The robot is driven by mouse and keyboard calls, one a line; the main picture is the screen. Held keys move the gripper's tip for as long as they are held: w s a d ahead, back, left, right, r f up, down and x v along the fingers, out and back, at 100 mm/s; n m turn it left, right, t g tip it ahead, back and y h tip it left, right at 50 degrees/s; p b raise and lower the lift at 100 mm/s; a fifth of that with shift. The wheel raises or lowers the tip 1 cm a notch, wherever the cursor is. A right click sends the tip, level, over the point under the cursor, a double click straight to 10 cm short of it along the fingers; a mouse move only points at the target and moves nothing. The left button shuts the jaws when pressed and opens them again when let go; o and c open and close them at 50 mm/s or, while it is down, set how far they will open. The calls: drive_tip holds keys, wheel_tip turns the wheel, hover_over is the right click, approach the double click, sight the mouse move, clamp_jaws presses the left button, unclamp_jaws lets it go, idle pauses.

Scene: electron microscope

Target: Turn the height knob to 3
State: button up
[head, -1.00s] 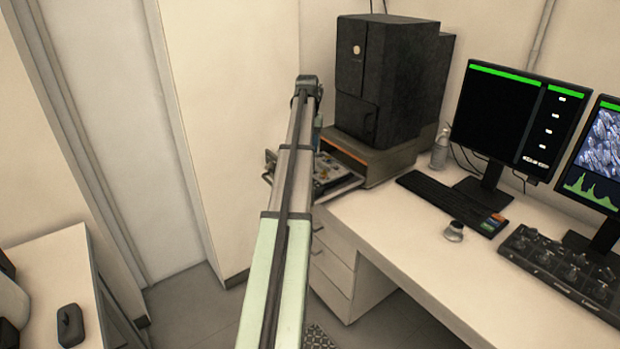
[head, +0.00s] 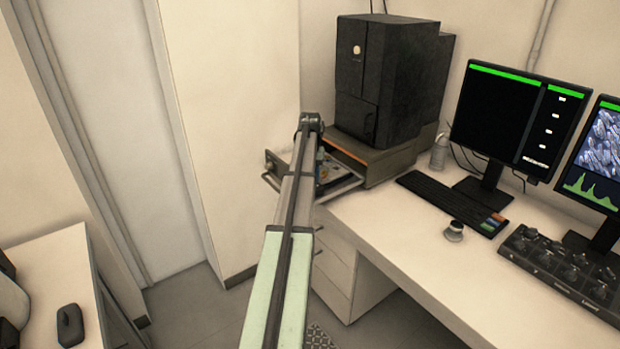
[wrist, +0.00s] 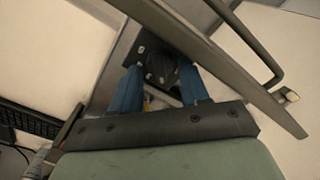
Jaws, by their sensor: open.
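A dark round knob (wrist: 161,72) on a black plate shows in the wrist view, between and just beyond my gripper's blue fingers. I cannot read a scale or number on it. My gripper (wrist: 160,80) is open, with one finger on each side of the knob. I cannot tell whether the fingers touch it. In the head view, the open drawer (head: 347,186) lies under the black microscope cabinet (head: 375,85). My arm hides much of the drawer, and only a little of my gripper's blue shows there.
The drawer's front panel and handle (wrist: 262,75) run close beside my gripper in the wrist view. A keyboard (head: 445,200), a small knob-like device (head: 454,231), a bottle (head: 439,152), monitors and a control panel (head: 560,262) stand on the desk to the right.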

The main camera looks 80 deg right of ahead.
drive_tip(key=shift+f, duration=0.6)
drive_tip(key=shift+c, duration=0.2)
drive_tip(key=c, duration=0.7)
